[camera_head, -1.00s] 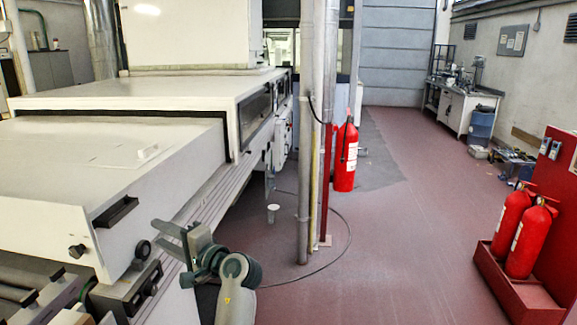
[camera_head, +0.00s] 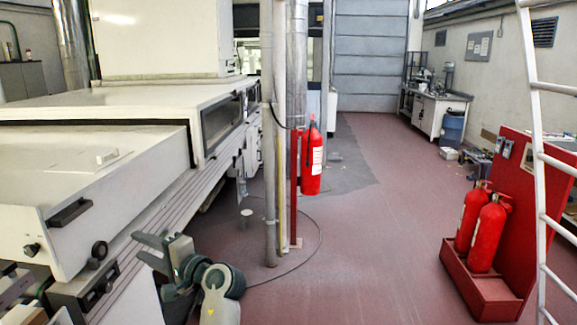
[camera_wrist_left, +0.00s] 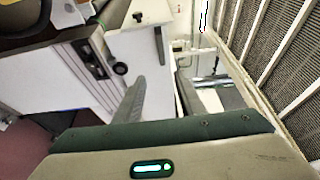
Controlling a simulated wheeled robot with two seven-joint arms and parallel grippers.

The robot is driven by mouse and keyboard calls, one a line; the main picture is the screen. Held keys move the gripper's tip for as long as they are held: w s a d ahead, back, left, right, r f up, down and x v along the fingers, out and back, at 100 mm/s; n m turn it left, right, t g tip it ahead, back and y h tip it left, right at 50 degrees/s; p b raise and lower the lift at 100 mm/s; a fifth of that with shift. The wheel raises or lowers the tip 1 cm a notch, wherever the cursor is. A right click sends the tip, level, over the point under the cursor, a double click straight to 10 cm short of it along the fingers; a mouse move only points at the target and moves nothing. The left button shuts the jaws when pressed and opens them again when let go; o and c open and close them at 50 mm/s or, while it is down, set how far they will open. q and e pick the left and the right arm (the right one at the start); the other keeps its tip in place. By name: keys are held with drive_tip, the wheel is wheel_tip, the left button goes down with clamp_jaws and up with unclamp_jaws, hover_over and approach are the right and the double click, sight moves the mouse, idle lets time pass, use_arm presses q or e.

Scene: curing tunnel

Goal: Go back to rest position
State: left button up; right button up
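My left gripper (camera_head: 142,248) shows in the head view at the lower left, in front of the white machine's side. Its two grey fingers point left and stand apart, with nothing between them. In the left wrist view the two fingers (camera_wrist_left: 160,85) are also spread and empty, with the white machine panel and its black knob behind them. My right gripper is in neither view.
The long white machine (camera_head: 100,105) fills the left side. Metal pipes (camera_head: 270,150) stand mid-view beside a red extinguisher (camera_head: 312,160). Two more extinguishers (camera_head: 485,235) stand in a red stand at the right, behind a white ladder (camera_head: 538,155). The red floor (camera_head: 385,230) between is clear.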

use_arm(q)
drive_tip(key=w+d+f+m+t+h, duration=0.1)
drive_tip(key=w+d+f+m+h, duration=0.1)
drive_tip(key=f, duration=0.5)
drive_tip(key=w+d+f+m+t+h, duration=0.1)
drive_tip(key=w+f+h, duration=0.1)
drive_tip(key=f, duration=0.5)
drive_tip(key=s+d+f+m+g+h, duration=0.15)
drive_tip(key=s+f, duration=0.25)
drive_tip(key=f, duration=0.9)
drive_tip(key=s+d+f+h, duration=0.3)
drive_tip(key=s+f, duration=0.1)
drive_tip(key=f, duration=0.8)
drive_tip(key=s+d+f+m+h, duration=0.1)
drive_tip(key=s+d+f+h, duration=0.2)
drive_tip(key=f, duration=1)
drive_tip(key=s+d+f+n+g+h, duration=0.1)
drive_tip(key=s+f+n+g+h, duration=0.25)
drive_tip(key=s+f, duration=1.9)
drive_tip(key=s+a+f+n+g, duration=0.1)
drive_tip(key=s+f, duration=0.1)
drive_tip(key=s, duration=0.9)
drive_tip(key=s+a+f+n+g, duration=0.1)
drive_tip(key=s+f+n, duration=0.1)
drive_tip(key=s, duration=0.9)
drive_tip(key=s+a+f+n+g+h, duration=0.1)
drive_tip(key=s+f+n+g, duration=0.1)
drive_tip(key=s, duration=1)
drive_tip(key=shift+f, duration=0.65)
